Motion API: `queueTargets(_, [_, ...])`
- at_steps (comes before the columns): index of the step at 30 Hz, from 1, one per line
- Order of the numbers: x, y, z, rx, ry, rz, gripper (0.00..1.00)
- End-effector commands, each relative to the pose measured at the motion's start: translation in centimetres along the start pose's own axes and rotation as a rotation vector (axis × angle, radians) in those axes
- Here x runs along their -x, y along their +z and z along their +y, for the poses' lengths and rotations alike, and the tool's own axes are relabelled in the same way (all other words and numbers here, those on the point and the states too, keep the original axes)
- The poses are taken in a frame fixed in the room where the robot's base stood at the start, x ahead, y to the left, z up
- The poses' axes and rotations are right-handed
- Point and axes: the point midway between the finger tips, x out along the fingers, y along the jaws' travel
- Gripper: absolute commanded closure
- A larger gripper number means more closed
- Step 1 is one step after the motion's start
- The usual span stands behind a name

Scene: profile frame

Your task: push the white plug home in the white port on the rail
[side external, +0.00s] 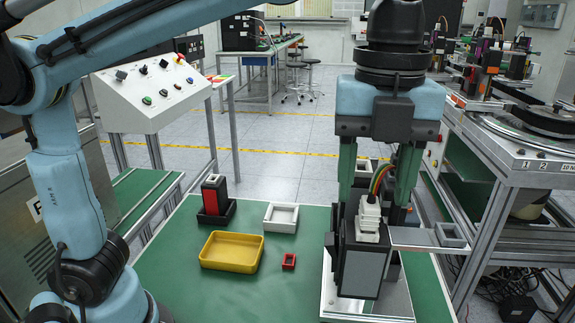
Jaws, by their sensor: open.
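The white plug (370,213) has a multicoloured cable rising from its top. It stands upright at the top of a dark block with a grey face (362,272), on the pale rail frame (398,298) at right of centre. The white port is not clearly told apart from the plug; I cannot tell how deep the plug sits. My gripper (373,200) points down over the plug, with one green finger on each side. It is open, and the plug and cable show between the fingers. The dark fingertips partly merge with the block behind and below them.
A yellow tray (231,264), a red block in a black holder (213,199), a white open box (281,217) and a small red frame (289,261) stand on the green table (190,290). A grey socket (451,236) sits on a plate at right.

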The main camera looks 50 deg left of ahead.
Motion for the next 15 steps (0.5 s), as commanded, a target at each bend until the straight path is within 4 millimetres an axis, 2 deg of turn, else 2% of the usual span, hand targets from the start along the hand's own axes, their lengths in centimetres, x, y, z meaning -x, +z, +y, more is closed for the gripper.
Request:
queueTargets(6, [3.5, 0.0, 0.0, 0.0, 0.0, 0.0, 0.45])
queueTargets(15, [7.2, 0.0, -0.1, 0.0, 0.0, 0.0, 0.45])
